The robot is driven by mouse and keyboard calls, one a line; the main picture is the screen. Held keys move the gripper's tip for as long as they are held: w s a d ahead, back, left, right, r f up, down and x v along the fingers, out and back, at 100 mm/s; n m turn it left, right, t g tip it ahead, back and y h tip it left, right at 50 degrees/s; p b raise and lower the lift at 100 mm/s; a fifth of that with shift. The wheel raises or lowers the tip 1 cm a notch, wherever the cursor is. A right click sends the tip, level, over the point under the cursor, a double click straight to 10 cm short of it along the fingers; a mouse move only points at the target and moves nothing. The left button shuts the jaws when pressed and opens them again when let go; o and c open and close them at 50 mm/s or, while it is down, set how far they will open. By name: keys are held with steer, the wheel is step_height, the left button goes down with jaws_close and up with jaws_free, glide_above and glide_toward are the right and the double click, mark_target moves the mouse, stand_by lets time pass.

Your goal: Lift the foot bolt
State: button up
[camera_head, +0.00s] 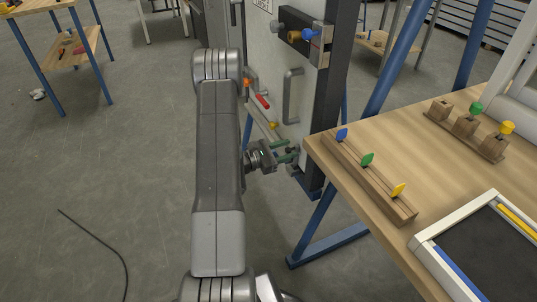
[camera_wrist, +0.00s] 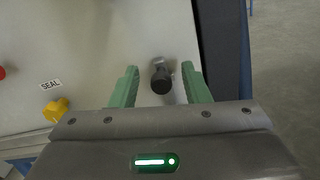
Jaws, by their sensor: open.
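The foot bolt is a small dark bolt with a round black knob (camera_wrist: 160,84) on the pale door panel (camera_wrist: 100,50). In the wrist view it lies between the two green fingers of my gripper (camera_wrist: 160,82). My gripper is open, with visible gaps on both sides of the knob, so the fingers appear apart from it. In the head view my gripper (camera_head: 289,154) is low at the door's bottom right corner, beside the workbench. The bolt is small there and hard to make out among the fingers.
A yellow knob (camera_wrist: 56,110) beside a SEAL label (camera_wrist: 51,85) is left of the bolt. A dark frame post (camera_wrist: 222,55) stands close on the right. The wooden workbench (camera_head: 450,130) has its corner near my gripper. A grey handle (camera_head: 292,95) is higher on the door.

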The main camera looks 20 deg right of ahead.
steer(key=a+p, duration=0.1)
steer(key=a, duration=1.2)
steer(key=shift+s, duration=0.45)
steer(key=shift+d, duration=0.2)
steer(key=d, duration=0.4)
steer(key=d+b, duration=0.1)
steer(key=d, duration=0.4)
steer(key=w+d, duration=0.1)
steer(key=d, duration=0.3)
steer(key=shift+d, duration=0.3)
steer(key=shift+f, duration=0.1)
steer(key=shift+a, duration=0.15)
